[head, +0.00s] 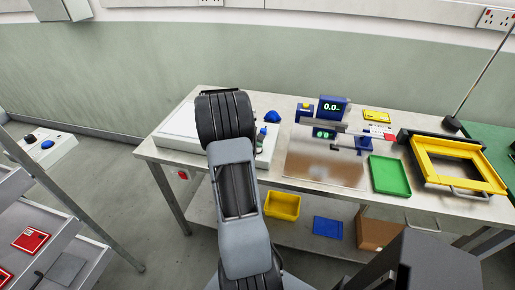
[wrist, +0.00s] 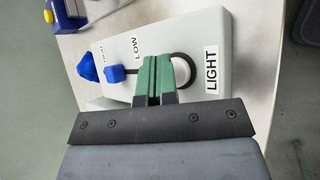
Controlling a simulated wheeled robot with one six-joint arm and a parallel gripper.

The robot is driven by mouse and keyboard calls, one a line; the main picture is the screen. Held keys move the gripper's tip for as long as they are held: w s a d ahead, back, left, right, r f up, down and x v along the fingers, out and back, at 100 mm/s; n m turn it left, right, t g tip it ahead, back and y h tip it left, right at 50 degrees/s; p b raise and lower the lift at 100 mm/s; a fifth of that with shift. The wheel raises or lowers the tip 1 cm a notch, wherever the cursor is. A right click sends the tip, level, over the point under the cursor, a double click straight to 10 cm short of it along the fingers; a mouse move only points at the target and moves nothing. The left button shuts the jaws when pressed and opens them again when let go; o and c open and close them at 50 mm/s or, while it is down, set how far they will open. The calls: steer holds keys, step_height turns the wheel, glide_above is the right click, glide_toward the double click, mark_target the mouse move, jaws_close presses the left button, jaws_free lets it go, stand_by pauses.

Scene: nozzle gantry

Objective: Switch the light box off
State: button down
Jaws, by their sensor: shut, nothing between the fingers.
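The light box (head: 180,122) is a flat white panel at the left end of the bench, partly covered by my arm in the head view. Its pale control housing (wrist: 205,40) fills the wrist view, with a "LIGHT" label (wrist: 211,70) and a "LOW" label (wrist: 136,46). A small blue block (wrist: 115,73) on a dark stem lies left of my fingers. A dark ring (wrist: 186,66) shows just right of them. My gripper (wrist: 155,62) is shut and empty, its green fingertips over the housing between the block and ring. Contact cannot be told.
A blue cone-like piece (wrist: 88,67) is close left of the housing. A grey shelf cart (head: 50,225) is at left.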

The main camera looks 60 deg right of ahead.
mark_target(257, 149)
steer(key=shift+f+b, duration=0.4)
steer(key=shift+f, duration=0.05)
steer(key=shift+r, duration=0.45)
steer(key=shift+p, duration=0.3)
steer(key=shift+r+p, duration=2.05)
steer(key=shift+r, duration=1)
